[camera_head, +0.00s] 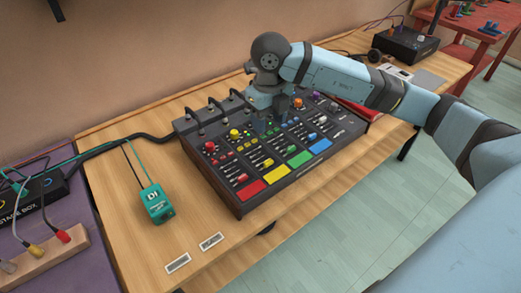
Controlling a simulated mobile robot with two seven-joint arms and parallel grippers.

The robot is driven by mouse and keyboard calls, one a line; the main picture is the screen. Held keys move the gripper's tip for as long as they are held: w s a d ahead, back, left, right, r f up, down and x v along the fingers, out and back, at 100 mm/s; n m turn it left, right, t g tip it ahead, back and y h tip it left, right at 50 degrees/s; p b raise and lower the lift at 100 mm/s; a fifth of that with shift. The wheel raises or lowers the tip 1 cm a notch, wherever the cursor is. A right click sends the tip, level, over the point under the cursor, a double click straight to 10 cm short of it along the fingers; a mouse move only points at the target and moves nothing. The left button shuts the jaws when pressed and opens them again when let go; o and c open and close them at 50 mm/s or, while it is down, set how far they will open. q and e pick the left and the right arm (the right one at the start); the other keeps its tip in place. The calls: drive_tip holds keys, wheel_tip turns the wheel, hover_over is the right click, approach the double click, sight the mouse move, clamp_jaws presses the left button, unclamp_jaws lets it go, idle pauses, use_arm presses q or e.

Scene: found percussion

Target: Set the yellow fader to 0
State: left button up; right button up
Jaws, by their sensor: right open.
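A black mixing console (222,197) sits on the wooden table, with red, yellow, green and blue pads along its front edge. The yellow pad (263,173) is second from the left. The fader in line with it (267,163) looks like a small cap on the panel behind the pad; its exact setting is too small to read. A yellow knob (234,134) stands further back. My right gripper (278,118) is open over the back middle of the console, behind and to the right of the yellow pad. Its wrist hides part of the panel. My left gripper is not in view.
A teal DI box (155,203) with a cable lies left of the console. Plugs and black cables line the console's back edge. A stage box (38,199) stands on a purple table at the left. The wooden table (215,262) is mostly clear in front.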

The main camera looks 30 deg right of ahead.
sight(268, 161)
drive_tip(key=f, duration=1.3)
drive_tip(key=shift+s+f+b, duration=0.2)
drive_tip(key=shift+b, duration=0.2)
clamp_jaws()
drive_tip(key=shift+w, duration=0.15)
